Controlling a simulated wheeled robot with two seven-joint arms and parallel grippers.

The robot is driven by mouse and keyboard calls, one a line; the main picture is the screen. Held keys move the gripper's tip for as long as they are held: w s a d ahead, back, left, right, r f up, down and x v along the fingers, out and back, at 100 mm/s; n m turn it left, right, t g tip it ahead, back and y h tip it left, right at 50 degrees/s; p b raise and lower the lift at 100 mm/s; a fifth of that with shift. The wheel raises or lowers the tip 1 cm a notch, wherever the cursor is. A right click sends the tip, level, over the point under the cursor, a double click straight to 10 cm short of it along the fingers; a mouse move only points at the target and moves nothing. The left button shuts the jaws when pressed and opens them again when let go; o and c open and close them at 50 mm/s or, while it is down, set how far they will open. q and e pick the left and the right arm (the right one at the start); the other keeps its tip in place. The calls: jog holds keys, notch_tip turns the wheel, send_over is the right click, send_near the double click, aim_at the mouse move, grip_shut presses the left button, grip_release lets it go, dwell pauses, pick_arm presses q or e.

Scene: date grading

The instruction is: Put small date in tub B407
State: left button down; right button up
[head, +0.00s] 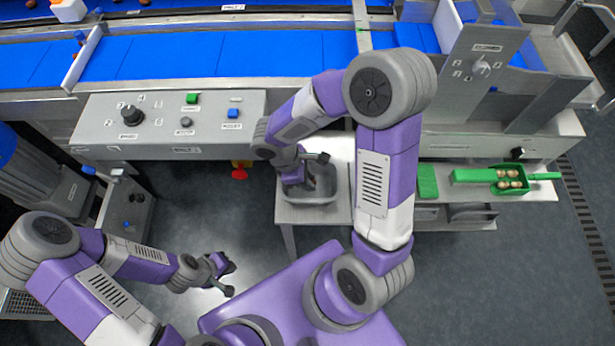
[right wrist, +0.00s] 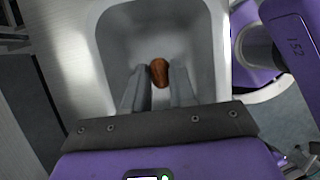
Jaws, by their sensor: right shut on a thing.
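A brown date (right wrist: 159,72) shows in the right wrist view between the two fingertips of my right gripper (right wrist: 158,88). The gripper is shut on it. The date and fingertips are over or inside a grey tub (right wrist: 105,40); whether the date touches the tub floor I cannot tell. In the head view the tub (head: 322,188) stands on a small light table, and my right gripper (head: 298,188) reaches down at it; the date is hidden there. No label on the tub is readable. My left gripper (head: 228,277) is open and empty over the floor at lower left.
A control panel (head: 170,125) and a blue conveyor (head: 230,55) lie behind the small table (head: 310,215). At right, a green scoop-like tray (head: 485,175) holds several pale round things on a bench. Open floor lies left of the table.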

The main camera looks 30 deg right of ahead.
jog(key=shift+f+b, duration=1.1)
jog(key=shift+f, duration=0.25)
dwell(0.4)
jog(key=o, duration=0.8)
jog(key=shift+c, duration=0.2)
jog(key=p+v, duration=0.3)
jog(key=v, duration=0.4)
jog(key=shift+r, duration=0.35)
